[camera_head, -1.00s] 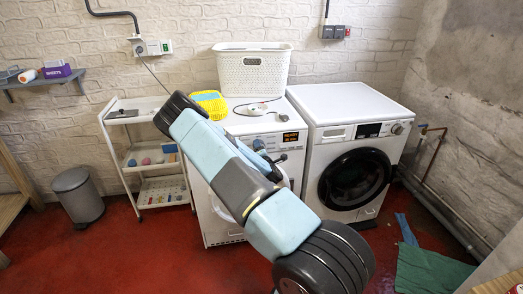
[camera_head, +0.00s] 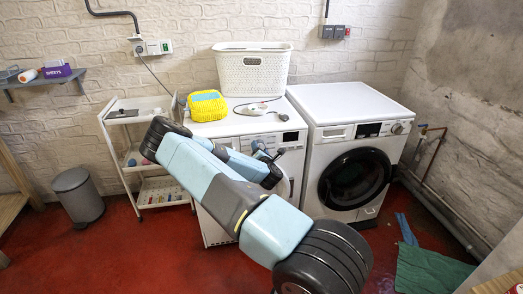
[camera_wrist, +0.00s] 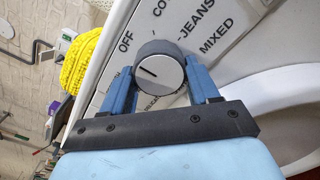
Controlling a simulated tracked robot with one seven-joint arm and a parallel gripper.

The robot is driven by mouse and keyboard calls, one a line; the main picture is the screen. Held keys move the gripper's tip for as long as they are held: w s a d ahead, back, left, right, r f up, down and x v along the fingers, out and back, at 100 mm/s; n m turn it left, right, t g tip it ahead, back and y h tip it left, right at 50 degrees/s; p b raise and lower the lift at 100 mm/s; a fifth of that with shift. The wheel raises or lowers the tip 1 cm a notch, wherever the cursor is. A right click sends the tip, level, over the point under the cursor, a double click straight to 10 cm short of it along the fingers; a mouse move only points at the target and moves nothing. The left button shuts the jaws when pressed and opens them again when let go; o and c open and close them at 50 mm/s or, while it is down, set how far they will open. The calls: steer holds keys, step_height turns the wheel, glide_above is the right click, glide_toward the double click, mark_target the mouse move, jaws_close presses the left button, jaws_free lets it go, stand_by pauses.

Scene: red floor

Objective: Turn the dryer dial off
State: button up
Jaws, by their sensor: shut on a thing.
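The dryer dial (camera_wrist: 163,66) is a round knob with a grey face and dark rim in the wrist view. Its pointer line aims left in the picture, near the OFF label (camera_wrist: 125,41) at upper left. JEANS and MIXED are printed to the right. My gripper (camera_wrist: 161,76) has its two blue fingers on either side of the dial, shut on it. In the head view my gripper (camera_head: 267,157) is at the front panel of the left white machine (camera_head: 215,230). The panel display (camera_head: 291,137) is dark. My gripper hides the dial there.
A second white machine (camera_head: 343,100) with a dark door stands close on the right. A white basket (camera_head: 252,78), a yellow basket (camera_head: 207,105) and a small white object with a cord stand on the left machine. A white cart (camera_head: 150,185) is at left.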

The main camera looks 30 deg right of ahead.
steer(key=shift+s+f, duration=0.1)
steer(key=shift+f, duration=0.15)
steer(key=o, duration=0.8)
steer(key=shift+o, duration=1.3)
steer(key=shift+r, duration=0.1)
steer(key=v, duration=1.3)
steer(key=shift+s, duration=0.25)
